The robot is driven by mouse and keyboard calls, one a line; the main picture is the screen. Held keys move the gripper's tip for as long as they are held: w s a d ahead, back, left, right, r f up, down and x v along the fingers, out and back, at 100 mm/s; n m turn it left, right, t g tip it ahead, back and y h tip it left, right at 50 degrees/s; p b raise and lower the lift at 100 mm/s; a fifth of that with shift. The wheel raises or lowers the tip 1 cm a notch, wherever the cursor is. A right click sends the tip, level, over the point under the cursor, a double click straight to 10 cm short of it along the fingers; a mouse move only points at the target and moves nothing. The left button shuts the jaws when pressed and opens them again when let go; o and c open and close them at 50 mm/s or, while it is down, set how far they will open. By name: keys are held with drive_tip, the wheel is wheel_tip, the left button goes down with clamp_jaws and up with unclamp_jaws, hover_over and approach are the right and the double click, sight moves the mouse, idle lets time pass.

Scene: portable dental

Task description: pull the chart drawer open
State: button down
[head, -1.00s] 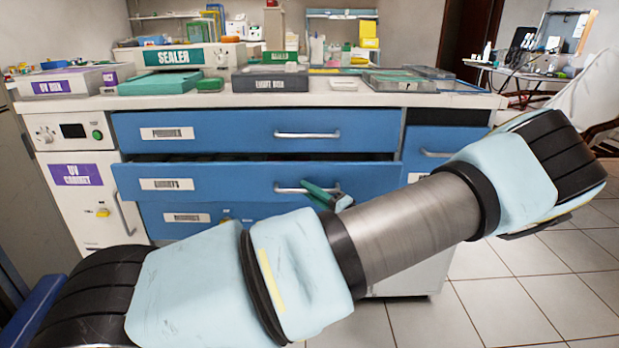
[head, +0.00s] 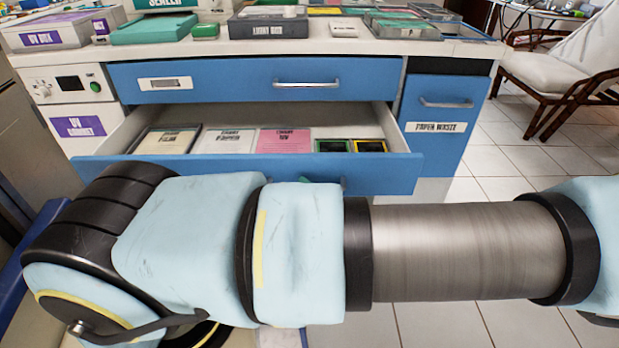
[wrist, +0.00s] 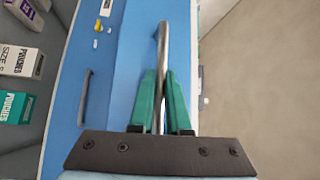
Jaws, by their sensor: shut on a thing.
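The second drawer down stands well open, its blue front (head: 250,170) pulled out from the cabinet in the head view. Inside lie cards or folders in dark, white and pink (head: 284,141), with small green and yellow-edged items at the right. In the wrist view, the green fingers of my gripper (wrist: 160,80) are shut on the metal bar handle (wrist: 162,45) of a blue drawer front (wrist: 130,65). In the head view my arm hides the handle and nearly all of the gripper. The drawer's label is hidden.
Above is a shut blue drawer (head: 225,83) with a bar handle. A "paper waste" front (head: 436,110) is at the right. The worktop (head: 300,45) carries boxes and trays. Tiled floor (head: 520,155) is open at right, with a chair (head: 560,70) beyond.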

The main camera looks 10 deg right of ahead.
drive_tip(key=shift+s, duration=0.15)
drive_tip(key=c, duration=0.9)
unclamp_jaws()
drive_tip(key=v, duration=1)
drive_tip(key=shift+s+d+f+b, duration=0.1)
drive_tip(key=shift+s+d+b, duration=0.1)
drive_tip(key=shift+s+b, duration=0.15)
drive_tip(key=shift+w, duration=0.1)
